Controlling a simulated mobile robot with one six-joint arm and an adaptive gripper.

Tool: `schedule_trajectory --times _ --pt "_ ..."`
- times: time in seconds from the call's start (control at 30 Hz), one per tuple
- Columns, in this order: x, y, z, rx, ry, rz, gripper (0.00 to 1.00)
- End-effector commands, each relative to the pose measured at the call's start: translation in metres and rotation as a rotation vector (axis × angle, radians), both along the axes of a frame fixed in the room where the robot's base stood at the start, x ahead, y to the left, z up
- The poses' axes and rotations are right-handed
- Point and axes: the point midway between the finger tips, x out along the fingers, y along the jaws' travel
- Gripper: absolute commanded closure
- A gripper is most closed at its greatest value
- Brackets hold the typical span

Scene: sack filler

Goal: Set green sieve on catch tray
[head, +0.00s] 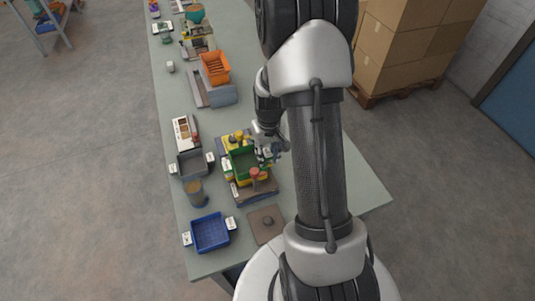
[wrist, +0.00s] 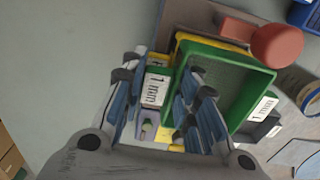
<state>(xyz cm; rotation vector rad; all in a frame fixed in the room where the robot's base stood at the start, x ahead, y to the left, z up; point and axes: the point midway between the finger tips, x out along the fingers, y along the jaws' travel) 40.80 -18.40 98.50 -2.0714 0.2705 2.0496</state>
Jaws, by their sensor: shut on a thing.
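The green sieve (head: 238,172) is a square frame with a mesh floor and a white "1 mm" label. It shows large in the wrist view (wrist: 243,62), tilted in the picture. My gripper (head: 266,150) is at its right side in the head view. In the wrist view my gripper (wrist: 158,95) has its fingers either side of the labelled "1 mm" tab and is shut on the sieve. Yellow parts (wrist: 190,40) show just behind and below the sieve. I cannot tell for sure which tray is the catch tray, or whether the sieve touches what is beneath.
An orange basket (head: 214,68) stands farther back. The table's right front is clear.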

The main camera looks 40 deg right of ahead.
Motion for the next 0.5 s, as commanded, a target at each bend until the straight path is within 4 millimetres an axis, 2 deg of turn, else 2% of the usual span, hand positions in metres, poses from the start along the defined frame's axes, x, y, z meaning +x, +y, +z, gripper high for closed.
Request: schedule_trajectory --times 0.33,0.37,0.5 --pt "0.0001 0.0000 -0.0010 0.000 0.000 0.000 1.00" --pt "0.0001 0.0000 -0.0010 0.000 0.000 0.000 0.71" --pt "0.0001 0.0000 -0.0010 0.000 0.000 0.000 0.61"
